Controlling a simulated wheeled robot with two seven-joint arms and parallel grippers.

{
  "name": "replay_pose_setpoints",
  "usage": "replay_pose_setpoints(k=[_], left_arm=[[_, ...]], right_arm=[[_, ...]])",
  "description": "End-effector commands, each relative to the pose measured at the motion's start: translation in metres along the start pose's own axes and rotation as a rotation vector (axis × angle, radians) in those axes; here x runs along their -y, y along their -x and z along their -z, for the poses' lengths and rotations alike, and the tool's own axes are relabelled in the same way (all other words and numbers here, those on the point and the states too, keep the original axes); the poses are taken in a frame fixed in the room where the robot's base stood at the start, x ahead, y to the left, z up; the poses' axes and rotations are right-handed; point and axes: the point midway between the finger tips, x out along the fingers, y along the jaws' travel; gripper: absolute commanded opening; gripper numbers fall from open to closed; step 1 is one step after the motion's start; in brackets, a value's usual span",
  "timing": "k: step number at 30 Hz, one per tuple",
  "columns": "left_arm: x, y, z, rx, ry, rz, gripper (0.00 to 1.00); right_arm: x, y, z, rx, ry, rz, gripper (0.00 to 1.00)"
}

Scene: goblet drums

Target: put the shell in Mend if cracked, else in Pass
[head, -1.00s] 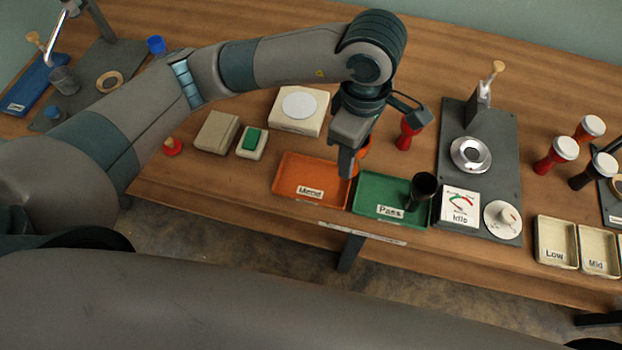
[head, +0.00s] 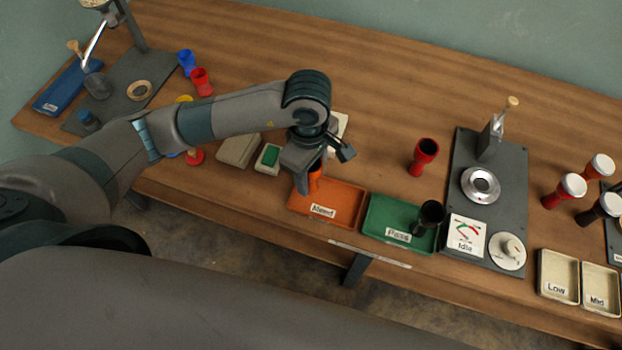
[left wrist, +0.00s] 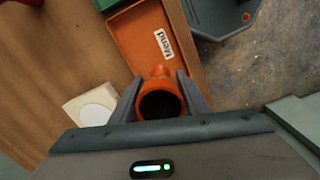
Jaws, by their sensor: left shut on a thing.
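My left gripper (head: 308,183) is shut on an orange goblet-shaped shell (head: 316,176). In the left wrist view the shell (left wrist: 160,101) sits between the two fingers with its dark open mouth toward the camera. I cannot make out a crack on it. The gripper is over the left part of the orange Mend tray (head: 345,208), which shows empty in the left wrist view (left wrist: 130,40). The green Pass tray (head: 385,222) is to its right and holds a black shell (head: 430,216). My right gripper is not in view.
A red shell (head: 422,156) stands behind the Pass tray. Right of the trays is a grey station with a dial (head: 508,252) reading Idle. A white pad (left wrist: 95,106) and a green-topped block (head: 268,158) lie near the gripper. The table's front edge is close.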

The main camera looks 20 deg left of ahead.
Motion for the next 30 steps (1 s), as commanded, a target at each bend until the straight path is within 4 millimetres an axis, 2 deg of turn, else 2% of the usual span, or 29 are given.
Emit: replay_pose_setpoints(k=[11,21,30], left_arm=[[0.001,-0.003,0.001,0.001,0.000,0.002,0.15],[0.001,-0.036,0.001,0.001,0.002,0.003,0.15],[0.000,-0.041,0.001,0.001,0.000,0.000,0.15]], right_arm=[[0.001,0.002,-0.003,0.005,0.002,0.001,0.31],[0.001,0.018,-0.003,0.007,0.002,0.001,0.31],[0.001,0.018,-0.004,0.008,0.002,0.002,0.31]])
